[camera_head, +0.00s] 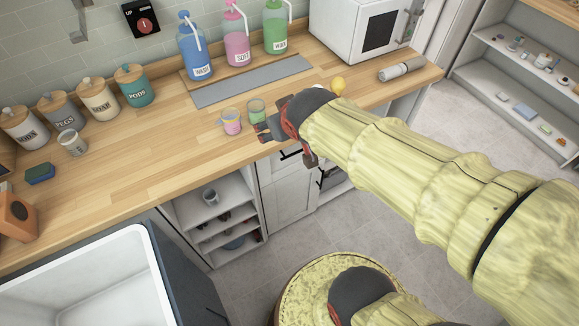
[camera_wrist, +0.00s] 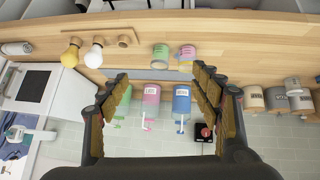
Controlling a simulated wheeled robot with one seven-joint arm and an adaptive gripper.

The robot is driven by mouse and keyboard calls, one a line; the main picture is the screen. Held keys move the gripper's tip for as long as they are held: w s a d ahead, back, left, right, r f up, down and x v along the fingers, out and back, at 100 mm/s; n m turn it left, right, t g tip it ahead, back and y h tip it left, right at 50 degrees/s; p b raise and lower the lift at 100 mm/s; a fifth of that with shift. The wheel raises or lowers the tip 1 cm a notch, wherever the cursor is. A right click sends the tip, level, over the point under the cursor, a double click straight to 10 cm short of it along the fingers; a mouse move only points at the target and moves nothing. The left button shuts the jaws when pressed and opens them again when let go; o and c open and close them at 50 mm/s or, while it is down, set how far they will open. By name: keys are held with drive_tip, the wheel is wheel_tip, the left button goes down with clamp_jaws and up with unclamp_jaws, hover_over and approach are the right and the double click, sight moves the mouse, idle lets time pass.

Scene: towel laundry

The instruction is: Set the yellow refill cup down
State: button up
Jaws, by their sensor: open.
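A small cup with yellow and pink colouring (camera_head: 231,122) stands on the wooden counter, left of my gripper; it also shows in the wrist view (camera_wrist: 187,54). A green cup (camera_head: 256,109) stands right beside it, also in the wrist view (camera_wrist: 161,55). I cannot tell for sure which is the yellow refill cup; the yellow-and-pink one has the most yellow. My gripper (camera_head: 263,132) is open near the counter's front edge, close to both cups. In the wrist view its fingers (camera_wrist: 160,76) are wide apart with nothing held between them.
Counter left of the cups is clear.

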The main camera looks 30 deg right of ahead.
drive_tip(key=s+a+g, duration=0.1)
drive_tip(key=s+a, duration=0.1)
drive_tip(key=s, duration=0.5)
drive_tip(key=s+a+r+g+y, duration=0.1)
drive_tip(key=s+a, duration=0.2)
drive_tip(key=s, duration=0.4)
drive_tip(key=shift+r+g+y, duration=0.3)
drive_tip(key=shift+g, duration=0.1)
drive_tip(key=shift+s, duration=0.1)
